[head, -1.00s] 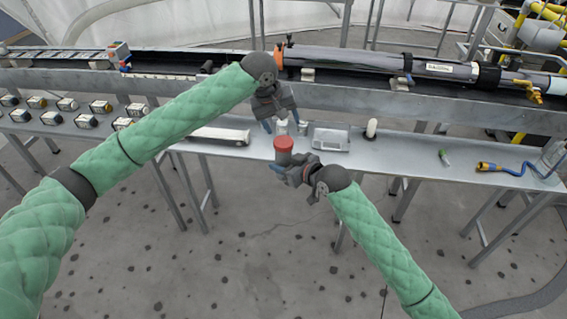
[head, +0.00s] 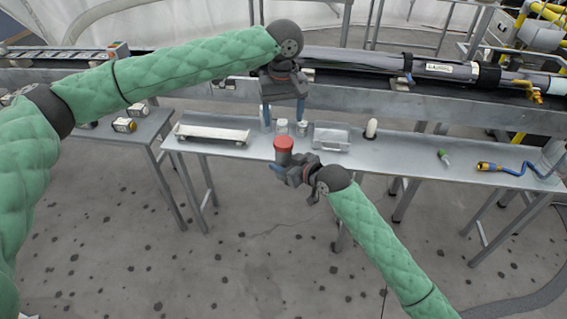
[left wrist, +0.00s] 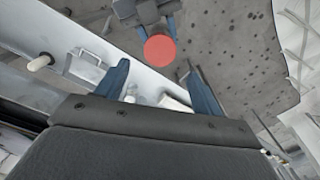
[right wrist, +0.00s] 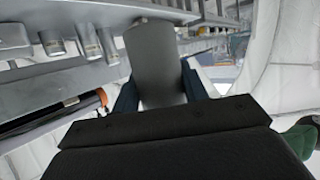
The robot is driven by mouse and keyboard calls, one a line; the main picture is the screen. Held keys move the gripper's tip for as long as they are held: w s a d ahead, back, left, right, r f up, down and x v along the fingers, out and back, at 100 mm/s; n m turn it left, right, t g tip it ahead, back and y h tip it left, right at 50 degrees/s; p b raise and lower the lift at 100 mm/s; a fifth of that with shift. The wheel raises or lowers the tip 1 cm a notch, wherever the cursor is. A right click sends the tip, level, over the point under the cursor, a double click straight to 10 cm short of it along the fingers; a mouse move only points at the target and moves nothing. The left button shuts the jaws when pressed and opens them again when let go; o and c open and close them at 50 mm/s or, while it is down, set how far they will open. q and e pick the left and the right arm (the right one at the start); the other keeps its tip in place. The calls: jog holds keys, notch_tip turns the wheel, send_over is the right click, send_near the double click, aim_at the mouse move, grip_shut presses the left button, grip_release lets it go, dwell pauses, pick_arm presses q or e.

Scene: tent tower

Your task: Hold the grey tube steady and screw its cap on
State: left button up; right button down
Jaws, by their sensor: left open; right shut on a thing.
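The grey tube (head: 283,158) stands roughly upright in front of the table edge, with the red cap (head: 284,142) seated on its top. How tightly the cap sits, I cannot tell. My right gripper (head: 293,167) is shut on the tube, which also fills the space between its fingers in the right wrist view (right wrist: 158,75). My left gripper (head: 284,112) is open and empty, fingers pointing down, above and behind the cap. In the left wrist view the red cap (left wrist: 160,50) shows as a round disc beyond the spread fingers, apart from them.
A narrow metal table (head: 410,155) runs behind the tube. The floor in front is clear.

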aim_at(283, 141)
pick_arm(q)
jog(key=shift+f, duration=0.1)
jog(key=shift+f, duration=3.9)
jog(key=shift+c, duration=0.2)
